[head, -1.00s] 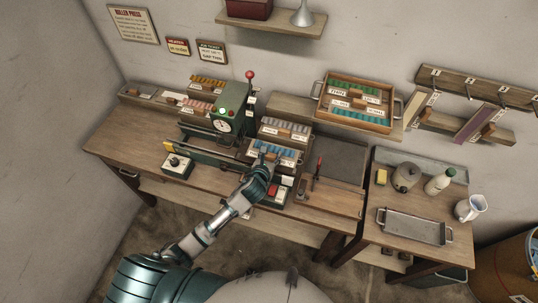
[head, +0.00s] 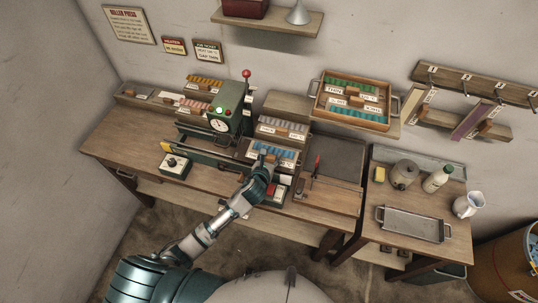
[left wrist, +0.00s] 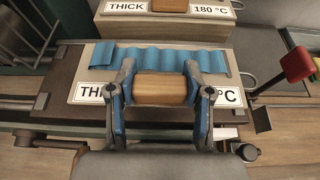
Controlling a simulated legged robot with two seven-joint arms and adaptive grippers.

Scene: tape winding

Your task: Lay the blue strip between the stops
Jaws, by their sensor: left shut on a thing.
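The wavy blue strip (left wrist: 160,57) lies on its stepped rack, with a label beginning "TH" (left wrist: 91,92) and a label ending "°C" (left wrist: 226,97) in front. It also shows in the head view (head: 287,153), just right of the press. My left gripper (left wrist: 165,92) is shut on the wooden grip block (left wrist: 160,90) in front of the strip, one finger at each side. In the head view my left gripper (head: 264,165) reaches the rack from the front. I cannot make out the stops. My right gripper is not in view.
The green roller press (head: 226,108) with a dial and red-knobbed lever stands left of the rack. Grey strips (head: 283,127) sit behind. A control box (head: 175,166) is at front left. A wooden tray (head: 352,122) stands behind; a metal tray (head: 412,224) is on the right table.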

